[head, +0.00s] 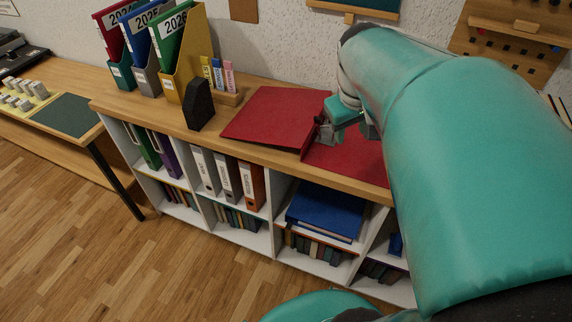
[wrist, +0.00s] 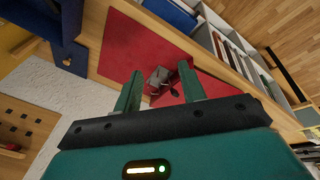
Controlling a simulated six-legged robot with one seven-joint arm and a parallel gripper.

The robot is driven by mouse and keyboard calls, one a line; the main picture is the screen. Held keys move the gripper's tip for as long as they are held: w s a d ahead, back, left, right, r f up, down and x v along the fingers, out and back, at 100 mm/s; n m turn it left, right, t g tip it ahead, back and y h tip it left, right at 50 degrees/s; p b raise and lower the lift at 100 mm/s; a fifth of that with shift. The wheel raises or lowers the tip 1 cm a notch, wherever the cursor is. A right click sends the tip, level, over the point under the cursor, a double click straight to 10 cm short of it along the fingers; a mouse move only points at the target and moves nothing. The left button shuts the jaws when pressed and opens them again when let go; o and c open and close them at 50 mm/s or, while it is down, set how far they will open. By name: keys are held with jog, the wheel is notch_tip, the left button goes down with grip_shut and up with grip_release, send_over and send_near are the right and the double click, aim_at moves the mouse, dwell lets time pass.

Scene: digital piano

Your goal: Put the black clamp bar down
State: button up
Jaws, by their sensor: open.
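An open red binder (head: 268,114) lies on the wooden top of the low shelf; it also shows in the wrist view (wrist: 129,52). A small grey metal mechanism (wrist: 158,76) sits on the binder between my fingers as the wrist view sees it. A dark piece beside it (wrist: 175,92), near my right-hand finger, may be the black clamp bar; it is small and partly hidden, and I cannot tell if it is raised or flat. My gripper (head: 347,131) is over the binder, fingers apart and pointing down. Its fingers show open and empty in the wrist view (wrist: 161,90).
A black bookend (head: 199,105) stands left of the binder, with magazine files (head: 182,60) and small coloured books (head: 218,75) behind it. The wall is close behind. Binders and books fill the shelves below. The wooden top's front strip is clear.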

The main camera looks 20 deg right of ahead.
jog(key=s+a+t+y, duration=0.1)
jog(key=s+a, duration=0.2)
jog(key=a, duration=0.5)
jog(key=s+a+t+y, duration=0.1)
jog(key=s+a, duration=0.3)
jog(key=a, duration=0.4)
jog(key=shift+s+a+f+t, duration=0.25)
jog(key=shift+f+t, duration=0.1)
jog(key=shift+t, duration=0.25)
